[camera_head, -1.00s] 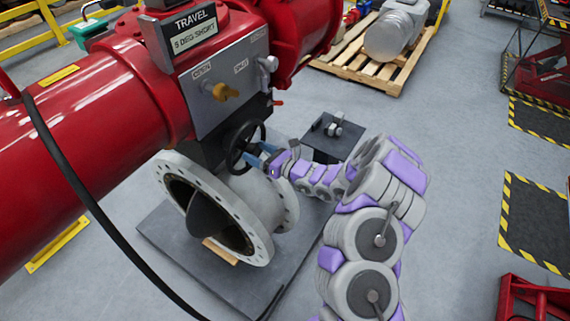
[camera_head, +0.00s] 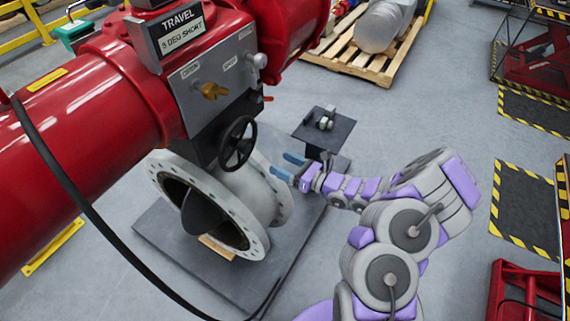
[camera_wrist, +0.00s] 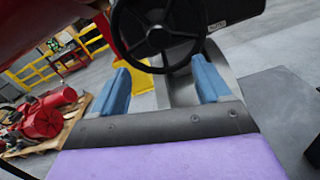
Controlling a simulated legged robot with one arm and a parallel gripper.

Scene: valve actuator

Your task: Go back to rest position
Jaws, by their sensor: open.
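My gripper (camera_head: 287,167) is open and empty, with two blue fingers apart, just right of the valve body in the head view. It also shows in the wrist view (camera_wrist: 162,85), with the black handwheel (camera_wrist: 160,30) beyond the fingertips. In the head view the handwheel (camera_head: 237,143) is up and left of my gripper, with a clear gap between them. It sits on the red valve actuator (camera_head: 105,85), above the grey flanged valve (camera_head: 258,200). My arm reaches in from the lower right.
A dark stand (camera_head: 325,130) with a small metal part is close behind my gripper. A wooden pallet (camera_head: 375,68) with a grey machine stands at the back. A black cable (camera_head: 75,190) hangs at left.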

